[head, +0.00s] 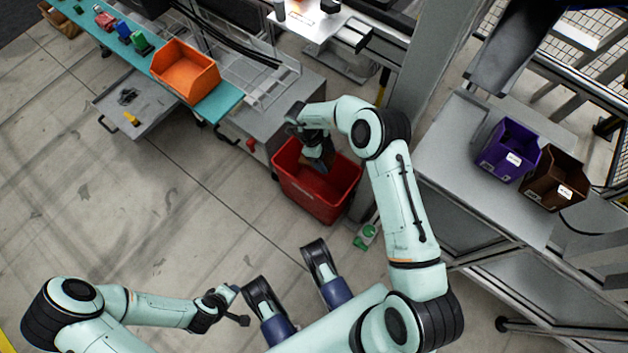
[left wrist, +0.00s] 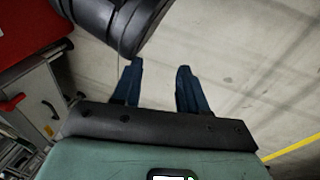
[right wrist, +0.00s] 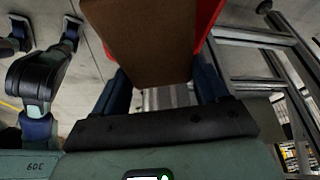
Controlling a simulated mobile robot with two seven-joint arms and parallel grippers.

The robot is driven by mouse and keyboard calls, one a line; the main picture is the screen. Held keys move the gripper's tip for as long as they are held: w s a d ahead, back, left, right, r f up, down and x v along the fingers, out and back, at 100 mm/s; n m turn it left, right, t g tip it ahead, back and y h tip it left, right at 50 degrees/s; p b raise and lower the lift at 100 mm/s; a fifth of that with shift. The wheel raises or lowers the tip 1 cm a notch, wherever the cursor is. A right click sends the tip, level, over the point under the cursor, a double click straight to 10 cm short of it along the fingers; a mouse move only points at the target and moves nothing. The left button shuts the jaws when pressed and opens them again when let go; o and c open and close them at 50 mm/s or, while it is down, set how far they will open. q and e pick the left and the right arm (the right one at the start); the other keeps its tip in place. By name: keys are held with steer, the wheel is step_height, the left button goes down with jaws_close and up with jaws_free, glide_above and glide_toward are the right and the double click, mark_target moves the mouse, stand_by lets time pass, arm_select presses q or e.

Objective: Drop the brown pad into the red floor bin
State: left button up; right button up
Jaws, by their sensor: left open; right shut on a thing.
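The red floor bin (head: 318,195) stands on the floor at the middle of the head view, beside the grey cabinet. My right gripper (head: 322,157) is above the bin's opening. It is shut on the brown pad, which fills the space between the fingers in the right wrist view (right wrist: 148,40). In the head view the pad (head: 318,166) is small, dark and partly hidden by the gripper. A red edge of the bin shows behind the pad in the right wrist view (right wrist: 207,20). My left gripper (head: 240,305) is open and empty, low at the left; its two fingers show apart in the left wrist view (left wrist: 160,80).
An orange bin (head: 186,72) stands on the teal bench top at upper left, above an open drawer (head: 140,105). Purple (head: 508,152) and brown (head: 553,182) bins stand on the grey bench at right. A green item (head: 366,237) lies near the red bin. Floor at left is clear.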

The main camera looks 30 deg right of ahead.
arm_select(q)
steer(key=shift+g, duration=0.8)
steer(key=shift+s+a+f+b, duration=0.15)
steer(key=shift+s+f+b, duration=0.3)
steer(key=shift+s+f, duration=0.45)
steer(key=shift+s+a+f+b, duration=0.15)
steer(key=shift+s+f+b, duration=0.25)
steer(key=shift+s+f, duration=0.5)
arm_select(e)
steer(key=shift+f, duration=1.75)
arm_select(q)
steer(key=shift+s+r, duration=0.2)
arm_select(e)
steer(key=o, duration=1.1)
arm_select(q)
steer(key=shift+t, duration=0.8)
steer(key=w+r, duration=0.1)
steer(key=w+r+p, duration=0.1)
steer(key=w, duration=0.1)
steer(key=w+r+p, duration=0.1)
steer(key=shift+w+d+r, duration=0.25)
steer(key=shift+d+r, duration=0.05)
arm_select(e)
steer(key=v, duration=1.2)
